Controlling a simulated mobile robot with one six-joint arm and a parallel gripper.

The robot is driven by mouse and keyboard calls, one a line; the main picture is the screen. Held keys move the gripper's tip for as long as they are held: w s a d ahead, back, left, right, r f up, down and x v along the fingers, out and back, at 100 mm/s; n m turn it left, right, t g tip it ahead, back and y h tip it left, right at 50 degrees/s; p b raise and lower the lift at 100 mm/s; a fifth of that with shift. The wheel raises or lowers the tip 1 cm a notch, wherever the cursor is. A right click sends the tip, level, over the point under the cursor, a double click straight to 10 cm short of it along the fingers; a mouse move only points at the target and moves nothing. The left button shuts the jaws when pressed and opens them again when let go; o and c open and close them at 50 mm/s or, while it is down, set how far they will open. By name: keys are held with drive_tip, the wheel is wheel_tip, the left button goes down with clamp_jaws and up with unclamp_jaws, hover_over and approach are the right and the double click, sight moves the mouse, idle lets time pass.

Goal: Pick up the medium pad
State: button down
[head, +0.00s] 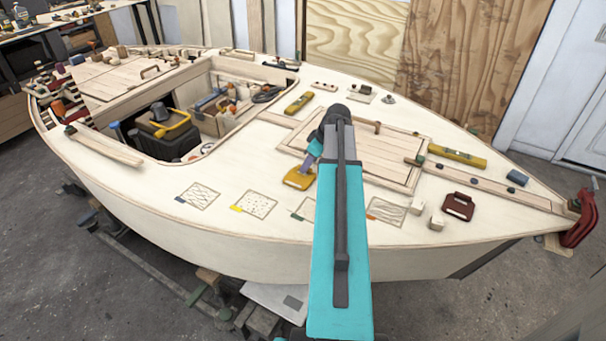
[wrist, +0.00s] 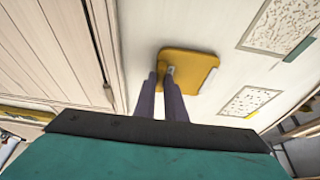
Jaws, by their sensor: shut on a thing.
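A yellow pad (head: 297,180) with rounded corners is on or just above the boat's pale deck, beside the framed hatch. It also shows in the wrist view (wrist: 200,68). I see no size mark on it. My gripper (wrist: 161,75) is at the pad's near-left part, its two fingers shut on it, apparently at a raised grip that the fingers mostly hide. In the head view my gripper (head: 310,160) is partly covered by my arm. A dark red pad (head: 459,206) with a handle lies farther right on the deck.
Patterned squares line the near deck, including a dotted one (head: 254,204) with a yellow tag. The hatch (head: 385,155) lies right of my gripper. The open cockpit (head: 190,110) holds tools.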

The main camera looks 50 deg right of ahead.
drive_tip(key=shift+r, duration=0.15)
drive_tip(key=shift+r+b, duration=0.5)
drive_tip(key=shift+r, duration=0.9)
drive_tip(key=shift+s+a+r, duration=0.1)
drive_tip(key=shift+s+r, duration=0.1)
drive_tip(key=s+a+b, duration=0.1)
drive_tip(key=s+a, duration=0.1)
drive_tip(key=s, duration=0.1)
drive_tip(key=s+a, duration=0.2)
drive_tip(key=s, duration=0.2)
drive_tip(key=s+a+r+b, duration=0.1)
drive_tip(key=s+a, duration=0.2)
drive_tip(key=s, duration=0.1)
drive_tip(key=shift+s+b, duration=0.2)
drive_tip(key=shift+b, duration=0.15)
drive_tip(key=shift+s+b, duration=0.15)
drive_tip(key=shift+b, duration=0.45)
drive_tip(key=shift+s+a+r+b, duration=0.2)
drive_tip(key=shift+s+a+b, duration=0.3)
drive_tip(key=shift+s+b, duration=0.4)
drive_tip(key=shift+w, duration=0.1)
